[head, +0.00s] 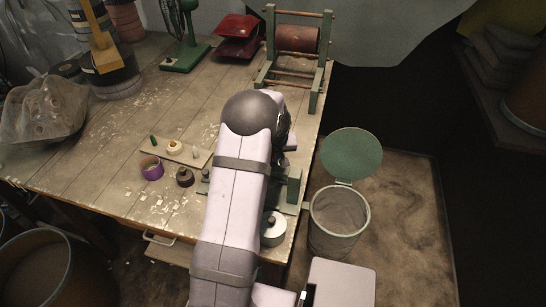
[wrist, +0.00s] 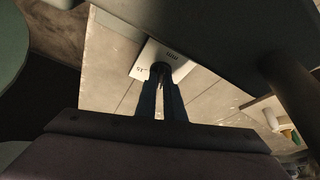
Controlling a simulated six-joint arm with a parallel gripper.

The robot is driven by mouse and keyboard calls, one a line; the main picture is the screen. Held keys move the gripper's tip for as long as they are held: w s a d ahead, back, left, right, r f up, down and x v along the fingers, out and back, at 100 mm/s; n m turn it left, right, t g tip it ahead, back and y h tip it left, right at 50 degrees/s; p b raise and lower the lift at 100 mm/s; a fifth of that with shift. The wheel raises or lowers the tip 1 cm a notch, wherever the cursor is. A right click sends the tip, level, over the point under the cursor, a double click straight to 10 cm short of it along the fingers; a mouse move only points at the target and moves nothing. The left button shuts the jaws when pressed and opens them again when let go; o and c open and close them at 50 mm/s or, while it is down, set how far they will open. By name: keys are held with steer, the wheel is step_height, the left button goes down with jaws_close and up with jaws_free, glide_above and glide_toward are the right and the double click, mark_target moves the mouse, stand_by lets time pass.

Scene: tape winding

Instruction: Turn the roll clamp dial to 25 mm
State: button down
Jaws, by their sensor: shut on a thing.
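In the wrist view a pale dial plate (wrist: 149,54) with small printed marks lies ahead, and one mark seems to read 15. A dark round knob (wrist: 160,68) sits at its middle. My gripper (wrist: 161,82) is shut on this knob, its two blue-dark fingers close together around it. The pointer's exact setting is too small and shaded to read. In the head view my arm covers the dial and my gripper. Part of a green fixture (head: 292,187) and a white roll (head: 273,230) show right of my arm.
A purple tape roll (head: 152,168), a dark weight-like object (head: 185,177) and a board with small items (head: 191,157) lie left of my arm. A winding frame (head: 297,40) stands at the back. A bin (head: 339,220) stands beyond the table's right edge. Dark parts crowd the wrist view's top.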

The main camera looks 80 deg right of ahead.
steer(key=c, duration=1.9)
jaws_free()
steer(key=shift+o, duration=0.2)
steer(key=b+v, duration=0.1)
steer(key=v, duration=0.6)
steer(key=shift+a+b, duration=0.15)
steer(key=shift+b, duration=0.15)
steer(key=shift+r, duration=0.15)
